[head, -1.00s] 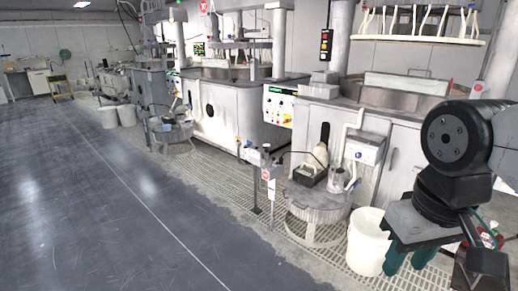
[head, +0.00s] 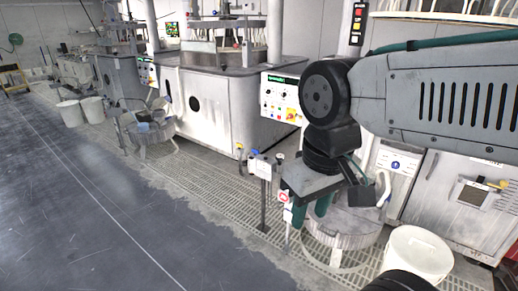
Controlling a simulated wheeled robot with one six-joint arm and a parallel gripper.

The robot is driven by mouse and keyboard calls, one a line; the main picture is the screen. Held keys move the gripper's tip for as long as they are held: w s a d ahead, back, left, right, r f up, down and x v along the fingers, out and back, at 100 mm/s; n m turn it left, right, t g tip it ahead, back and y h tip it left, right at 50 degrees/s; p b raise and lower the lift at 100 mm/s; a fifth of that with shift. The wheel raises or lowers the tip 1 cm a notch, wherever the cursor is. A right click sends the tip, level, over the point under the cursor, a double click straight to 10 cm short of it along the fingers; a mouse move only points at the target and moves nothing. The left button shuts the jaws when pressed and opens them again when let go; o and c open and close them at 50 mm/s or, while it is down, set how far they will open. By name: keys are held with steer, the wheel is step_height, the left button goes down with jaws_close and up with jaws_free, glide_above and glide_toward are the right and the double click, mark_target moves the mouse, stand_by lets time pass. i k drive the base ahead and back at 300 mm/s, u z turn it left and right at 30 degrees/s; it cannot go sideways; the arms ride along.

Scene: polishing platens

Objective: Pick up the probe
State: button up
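My gripper (head: 311,211) hangs pointing down in the head view, with two teal fingers apart and nothing visible between them. It is in front of a round metal stand (head: 345,240) and hides part of that stand's top. A small rack (head: 262,166) on a thin post stands to the left of my gripper. It has small blue, green and dark-topped pieces on it. I cannot tell which item is the probe; it may be small or hidden behind my arm.
A white bucket (head: 418,256) stands on the floor grating at the lower right. Grey polishing machines (head: 218,112) line the back, with a control panel (head: 281,98) on one. Another round stand (head: 155,133) is farther left. The dark floor (head: 90,220) at left is clear.

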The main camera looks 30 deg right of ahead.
mark_target(280, 158)
steer(key=z, duration=0.45)
steer(key=i, duration=1.85)
steer(key=z, duration=0.55)
